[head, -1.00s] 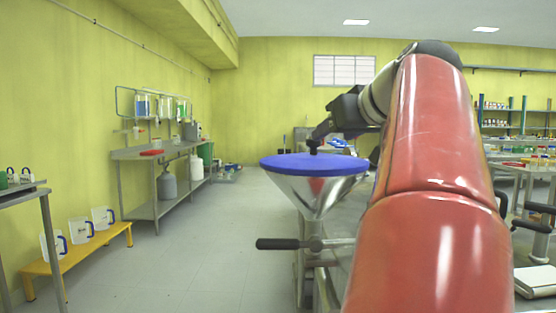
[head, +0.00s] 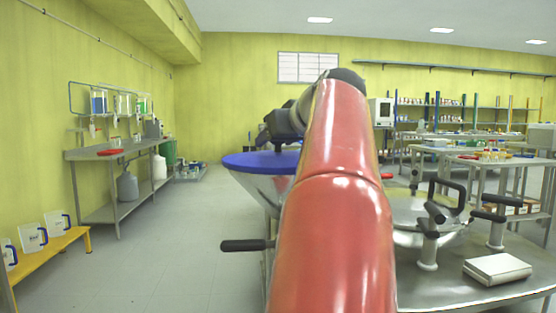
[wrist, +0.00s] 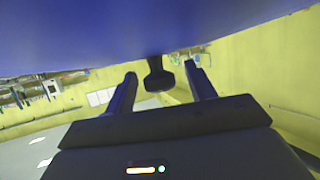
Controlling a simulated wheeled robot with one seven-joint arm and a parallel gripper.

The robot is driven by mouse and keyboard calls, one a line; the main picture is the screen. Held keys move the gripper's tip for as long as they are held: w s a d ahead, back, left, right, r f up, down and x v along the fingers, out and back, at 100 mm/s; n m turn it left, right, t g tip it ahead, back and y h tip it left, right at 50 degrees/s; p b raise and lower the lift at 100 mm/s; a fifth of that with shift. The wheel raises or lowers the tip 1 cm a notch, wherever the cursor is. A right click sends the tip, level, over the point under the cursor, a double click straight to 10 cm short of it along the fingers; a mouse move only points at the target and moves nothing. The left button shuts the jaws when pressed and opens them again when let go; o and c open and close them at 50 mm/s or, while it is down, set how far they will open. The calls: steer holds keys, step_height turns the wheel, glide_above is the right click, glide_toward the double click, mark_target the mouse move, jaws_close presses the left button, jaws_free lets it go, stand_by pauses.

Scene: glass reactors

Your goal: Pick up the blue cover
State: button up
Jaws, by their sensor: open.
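The blue cover (head: 258,161) lies flat on top of a shiny metal funnel-shaped vessel (head: 268,186); my red arm hides its right part in the head view. In the wrist view the blue cover (wrist: 150,25) fills the top of the picture, and its black knob (wrist: 158,80) sticks out from it. My gripper (wrist: 161,72) is open, with one finger on each side of the knob in the picture. I cannot tell whether either finger touches it. In the head view my gripper (head: 263,138) is over the cover, and the knob is hard to make out there.
A black-handled lever (head: 247,245) sticks out left below the vessel. A steel table (head: 470,295) on the right holds a round vessel with black handles and a white box (head: 497,268). A steel bench (head: 120,152) stands along the left wall. The floor between is clear.

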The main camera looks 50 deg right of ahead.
steer(key=c, duration=1.1)
steer(key=shift+r, duration=0.1)
steer(key=shift+c, duration=0.2)
step_height(320, 180, up, 8)
steer(key=p, duration=0.3)
steer(key=shift+d+r, duration=0.1)
steer(key=shift+r, duration=0.8)
